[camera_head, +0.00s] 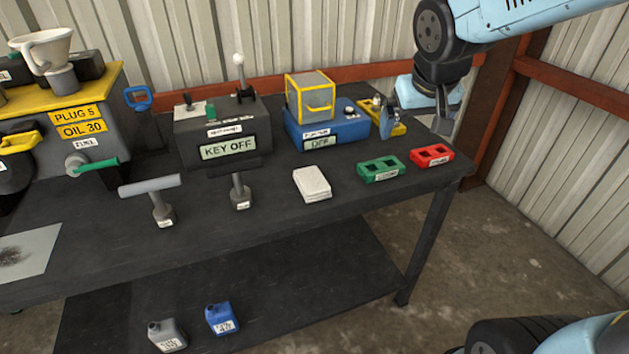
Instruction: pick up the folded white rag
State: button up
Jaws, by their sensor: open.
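The folded white rag (312,184) lies flat on the dark workbench (262,225), near its front edge and right of the middle. Nothing covers it. My gripper (412,136) hangs over the right end of the bench, behind and to the right of the rag, with a clear gap between them. Its fingers are apart and point down, near a yellow tray (385,122). I see nothing held between them.
A blue box with a yellow-framed cover (325,128) stands behind. Two jugs, grey (167,335) and blue (222,319), stand below.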

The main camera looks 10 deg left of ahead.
aim_at(312, 178)
jog(key=w+a+f+n+g+y, duration=0.1)
jog(key=a+f, duration=0.3)
jog(key=a, duration=0.4)
jog(key=w+a+f+n+y, duration=0.15)
jog(key=a+f, duration=0.25)
jog(key=a, duration=0.5)
jog(key=shift+n+h, duration=0.25)
jog(key=shift+s+a+x, duration=0.1)
jog(key=shift+s+x, duration=0.05)
jog(key=shift+x, duration=2.15)
jog(key=shift+s+a+x, duration=0.1)
jog(key=shift+x, duration=2.2)
jog(key=shift+s+x, duration=0.15)
jog(key=shift+x, duration=2.1)
jog(key=shift+f, duration=0.35)
jog(key=shift+c, duration=0.2)
jog(key=c, duration=1)
jog(key=shift+r, duration=0.15)
